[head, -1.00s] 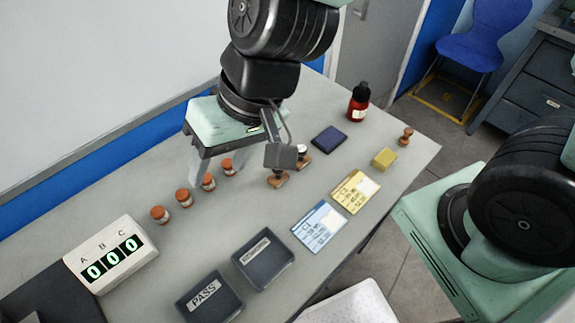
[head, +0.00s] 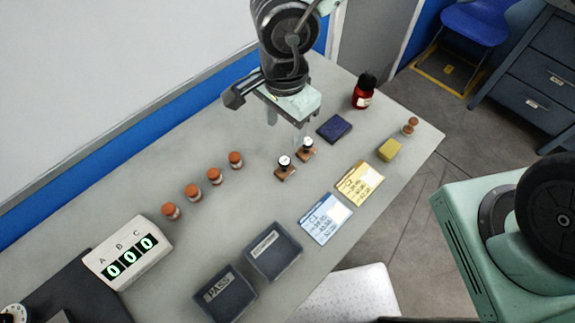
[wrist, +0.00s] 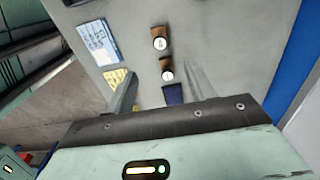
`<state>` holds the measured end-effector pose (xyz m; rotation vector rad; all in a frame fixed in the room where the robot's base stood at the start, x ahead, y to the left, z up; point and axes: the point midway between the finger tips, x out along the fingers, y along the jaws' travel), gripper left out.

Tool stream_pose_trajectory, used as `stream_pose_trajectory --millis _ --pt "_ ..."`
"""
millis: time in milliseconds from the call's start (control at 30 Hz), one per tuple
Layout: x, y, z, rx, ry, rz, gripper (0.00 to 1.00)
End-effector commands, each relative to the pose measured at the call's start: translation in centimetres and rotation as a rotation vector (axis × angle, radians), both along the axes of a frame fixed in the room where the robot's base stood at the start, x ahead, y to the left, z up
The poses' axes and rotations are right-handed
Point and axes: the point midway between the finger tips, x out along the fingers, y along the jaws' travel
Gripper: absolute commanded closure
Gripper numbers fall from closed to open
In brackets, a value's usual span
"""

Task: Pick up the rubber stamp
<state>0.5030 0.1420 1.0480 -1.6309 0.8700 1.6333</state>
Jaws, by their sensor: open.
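Two stamps with wooden bases and white-topped dark handles stand upright on the bench: a nearer one (head: 286,173) and a farther one (head: 306,153). In the wrist view they are the upper stamp (wrist: 160,33) and the lower stamp (wrist: 167,63). My gripper (head: 286,142) is open and empty, pointing down just behind and above the two stamps. In the wrist view its fingers (wrist: 157,80) spread to either side of the lower stamp's line; contact does not show. A dark blue pad (head: 334,130) lies right of the farther stamp.
A red bottle (head: 362,96), a yellow block (head: 390,150) and a wooden knobbed piece (head: 410,126) stand to the right. Yellow (head: 359,187) and blue (head: 325,217) cards and two dark trays (head: 274,250) lie in front. Several orange-capped vials (head: 214,176) stand left, near a counter display (head: 128,252).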

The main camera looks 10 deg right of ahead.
Motion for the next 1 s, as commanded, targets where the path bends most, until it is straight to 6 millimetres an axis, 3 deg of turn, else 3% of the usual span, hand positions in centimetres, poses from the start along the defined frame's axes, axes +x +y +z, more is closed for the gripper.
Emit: stream_pose_trajectory --millis 100,400,667,1000 --pt "-0.2 0.1 -2.9 -0.002 0.002 0.004 0.45" --pt "-0.1 0.0 -8.7 -0.001 -0.001 0.003 0.45" --pt "-0.1 0.1 -10.6 0.001 -0.002 0.002 0.45" --pt "-0.1 0.2 -15.1 0.000 -0.001 0.002 0.45"
